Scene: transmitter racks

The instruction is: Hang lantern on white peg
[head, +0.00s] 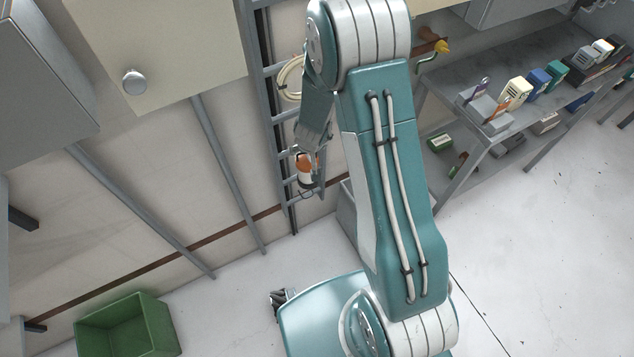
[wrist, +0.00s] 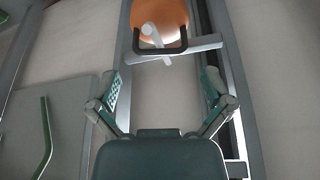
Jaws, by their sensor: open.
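The lantern (head: 306,168), orange and white, is at the ladder rack below my forearm in the head view. In the wrist view its orange body (wrist: 160,22) is at the top, with its black handle loop toward me. A white peg (wrist: 152,36) crosses the handle's area, by a pale crossbar. The handle looks to be around the peg, but I cannot tell for certain how it rests. My gripper (wrist: 160,88) is open and empty, its two fingers apart and clear of the handle. In the head view my gripper (head: 314,138) is close to the lantern, partly hidden.
The ladder rack (head: 274,110) stands against the wall and carries a cream cable coil (head: 290,78). A grey bench (head: 520,65) with small boxes is at right. A green crate (head: 128,325) sits lower left. A grey cabinet (head: 40,85) is at left. Floor at right is clear.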

